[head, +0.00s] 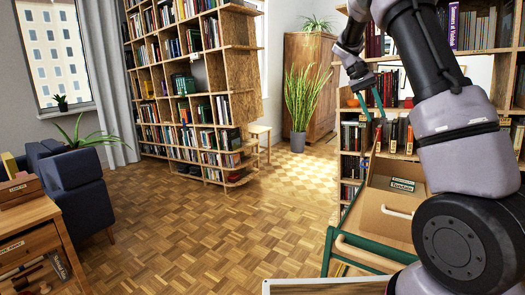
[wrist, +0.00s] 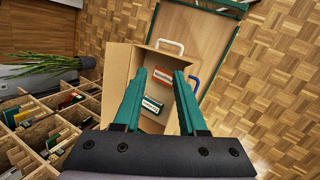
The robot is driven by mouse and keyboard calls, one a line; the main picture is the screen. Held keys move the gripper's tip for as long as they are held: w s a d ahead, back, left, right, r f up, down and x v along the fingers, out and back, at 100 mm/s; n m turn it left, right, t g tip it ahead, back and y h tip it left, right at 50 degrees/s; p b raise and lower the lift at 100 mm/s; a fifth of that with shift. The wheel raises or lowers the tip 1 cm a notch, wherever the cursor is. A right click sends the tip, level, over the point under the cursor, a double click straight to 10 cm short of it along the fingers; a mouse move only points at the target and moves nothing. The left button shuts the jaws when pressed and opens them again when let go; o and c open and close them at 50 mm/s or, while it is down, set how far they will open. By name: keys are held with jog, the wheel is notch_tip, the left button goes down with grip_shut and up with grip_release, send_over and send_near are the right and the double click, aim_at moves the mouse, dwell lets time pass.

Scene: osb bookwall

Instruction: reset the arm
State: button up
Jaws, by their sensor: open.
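My gripper (head: 372,106) is at the upper right of the head view, in front of a bookshelf and above an open cardboard box. In the wrist view its two teal fingers (wrist: 161,80) are spread apart with nothing held between them. The wrist camera looks down past them into the box. My arm covers much of the right side of the head view.
The cardboard box (head: 385,212) sits on a green-framed wooden cart (head: 345,250). A red item (wrist: 163,76) and a green labelled item (wrist: 152,106) lie inside. Bookshelves (head: 240,75), a potted plant (head: 301,100) and a blue armchair (head: 75,190) stand around. The middle floor is clear.

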jog(key=s+a+r+t+y, duration=0.2)
jog(key=s+a+t, duration=0.1)
jog(key=s, duration=0.6)
jog(key=s+a+r+t+y, duration=0.2)
jog(key=s+a+r+t, duration=0.1)
jog(key=s, duration=0.6)
jog(key=s+a+r+t+y, duration=0.2)
jog(key=s+a+t, duration=0.3)
jog(key=s, duration=0.4)
jog(key=shift+s+a+r+t, duration=0.15)
jog(key=shift+s+r+t, duration=0.15)
jog(key=shift+r, duration=0.4)
